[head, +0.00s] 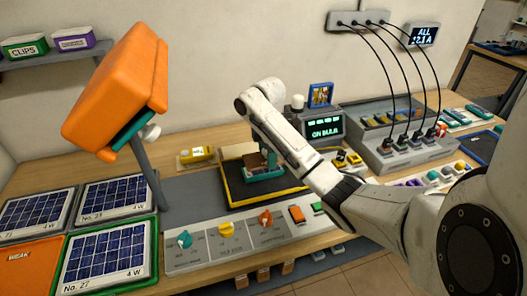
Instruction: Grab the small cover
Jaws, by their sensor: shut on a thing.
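My arm reaches from the right to the middle of the workbench, and my gripper (268,162) points down over a black mat with a yellow border (233,194). A small brown piece (253,160), which looks like the small cover, is at the left of the jaws. My gripper appears shut on it. A teal holder (264,174) is just below, on the mat. My arm hides part of this area, and I cannot tell whether the brown piece touches the holder.
A large orange lamp head (118,85) on a grey post rises at the left. A knob panel (225,240) runs along the front edge. Solar panels (105,253) lie at the left. A screen unit (323,128) and a cabled charger (390,145) stand behind and right.

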